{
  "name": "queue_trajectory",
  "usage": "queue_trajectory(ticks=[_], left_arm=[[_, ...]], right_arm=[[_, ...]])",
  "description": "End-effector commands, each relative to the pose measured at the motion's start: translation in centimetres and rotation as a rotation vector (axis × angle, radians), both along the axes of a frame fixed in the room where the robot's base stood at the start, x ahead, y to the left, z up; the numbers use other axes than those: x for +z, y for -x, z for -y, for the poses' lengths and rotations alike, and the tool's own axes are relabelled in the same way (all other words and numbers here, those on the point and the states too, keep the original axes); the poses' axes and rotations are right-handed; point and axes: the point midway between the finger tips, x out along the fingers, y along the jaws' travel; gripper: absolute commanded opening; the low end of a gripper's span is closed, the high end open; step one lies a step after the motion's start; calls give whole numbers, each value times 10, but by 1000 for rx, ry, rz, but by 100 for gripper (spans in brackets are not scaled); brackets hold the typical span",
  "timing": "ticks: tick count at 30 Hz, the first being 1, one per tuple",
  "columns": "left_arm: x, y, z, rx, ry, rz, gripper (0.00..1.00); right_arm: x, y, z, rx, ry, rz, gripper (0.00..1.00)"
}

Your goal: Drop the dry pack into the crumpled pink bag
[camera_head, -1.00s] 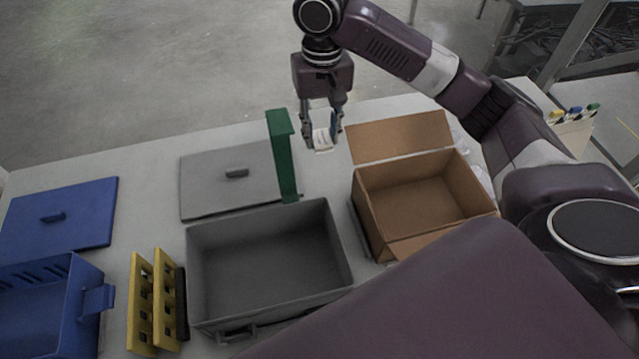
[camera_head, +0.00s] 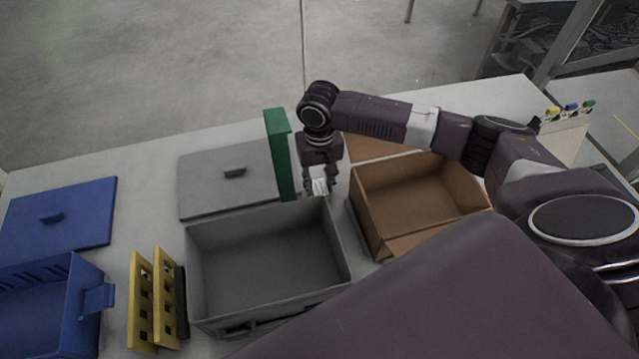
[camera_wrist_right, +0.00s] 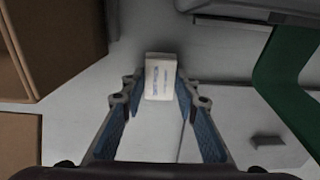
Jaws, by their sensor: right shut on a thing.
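The dry pack is a small white block (camera_head: 319,186) with blue print, and it also shows in the right wrist view (camera_wrist_right: 161,78). My right gripper (camera_head: 320,189) is shut on it, with a blue-padded finger on each side in the right wrist view (camera_wrist_right: 160,90). The gripper points down between the grey bin and the cardboard box, close to the bin's far right corner. I see no pink bag in either view. My left gripper is not in view.
The open grey bin (camera_head: 205,288) looks empty, and so does the open cardboard box (camera_head: 415,195). A green upright post (camera_head: 280,155) stands left of my gripper. A grey lid (camera_head: 225,180), yellow racks (camera_head: 143,300), a blue lid (camera_head: 60,215) and a blue bin (camera_head: 40,300) are farther left.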

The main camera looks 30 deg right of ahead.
Motion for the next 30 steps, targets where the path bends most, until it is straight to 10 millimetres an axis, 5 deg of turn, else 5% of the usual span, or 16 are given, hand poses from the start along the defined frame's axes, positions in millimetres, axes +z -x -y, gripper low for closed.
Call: queue_trajectory(ticks=[12,13,17,30], left_arm=[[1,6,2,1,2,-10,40],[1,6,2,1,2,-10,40],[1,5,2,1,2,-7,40],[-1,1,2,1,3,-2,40]], right_arm=[[-6,0,0,1,0,0,18],[-6,0,0,1,0,1,31],[-6,0,0,1,0,1,46],[9,-1,0,1,0,2,46]])
